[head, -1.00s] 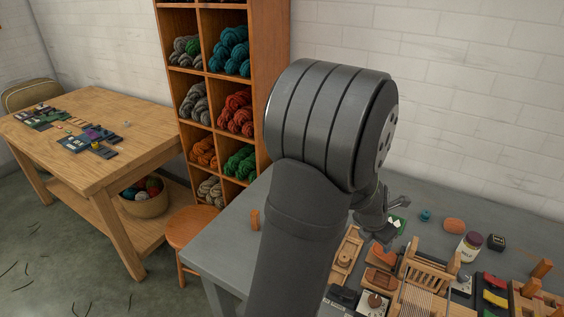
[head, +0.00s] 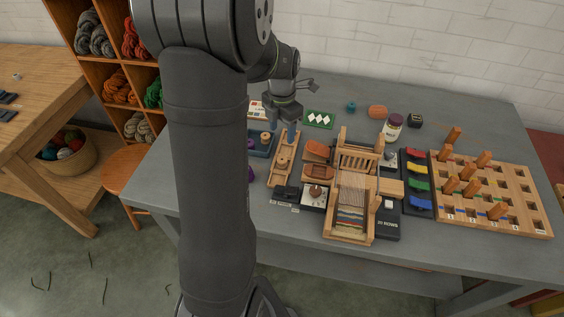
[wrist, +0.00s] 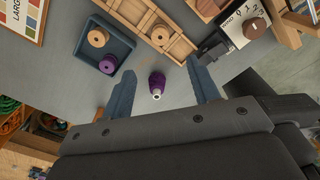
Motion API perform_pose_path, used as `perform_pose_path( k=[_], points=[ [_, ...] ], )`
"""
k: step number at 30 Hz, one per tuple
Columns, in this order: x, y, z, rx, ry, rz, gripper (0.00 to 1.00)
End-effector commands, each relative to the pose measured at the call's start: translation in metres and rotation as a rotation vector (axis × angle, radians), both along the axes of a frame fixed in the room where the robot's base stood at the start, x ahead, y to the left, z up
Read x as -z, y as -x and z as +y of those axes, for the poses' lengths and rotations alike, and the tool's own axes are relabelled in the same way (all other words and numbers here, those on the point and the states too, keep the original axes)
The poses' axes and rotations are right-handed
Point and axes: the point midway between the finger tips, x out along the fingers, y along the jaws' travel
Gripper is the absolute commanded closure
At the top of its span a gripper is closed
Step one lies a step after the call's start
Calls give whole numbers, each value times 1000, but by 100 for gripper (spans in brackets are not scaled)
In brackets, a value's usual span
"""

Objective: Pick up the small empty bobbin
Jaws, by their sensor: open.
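My gripper (wrist: 161,70) is open and empty, its two blue-grey fingers spread above the grey table. A purple yarn cone (wrist: 157,84) stands between the fingers in the wrist view, below them; it is partly hidden by my arm in the head view (head: 251,173). A bare wooden bobbin (wrist: 97,37) sits in a dark blue tray (wrist: 126,46) with a purple-wound bobbin (wrist: 107,64). Another bare wooden bobbin (wrist: 160,35) sits in a slotted wooden holder (wrist: 180,48). Both lie beyond the fingertips in the wrist view. I cannot tell which bare bobbin is smaller.
A jar (head: 392,127) and an orange ball (head: 377,112) stand behind. Bare table lies around the purple cone.

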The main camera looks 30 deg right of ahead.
Motion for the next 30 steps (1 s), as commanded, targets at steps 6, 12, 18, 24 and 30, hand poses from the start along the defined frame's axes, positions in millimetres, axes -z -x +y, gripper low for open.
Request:
perform_pose_path(
  k=[6, 12, 18, 24, 30],
  points=[
    [48, 1, 0, 0, -2, 3, 45],
    [71, 0, 0, 0, 0, 1, 45],
    [86, 1, 0, 0, -2, 2, 45],
    [115, 1, -1, 0, -1, 2, 45],
    [126, 0, -2, 0, 2, 0, 45]
  ],
)
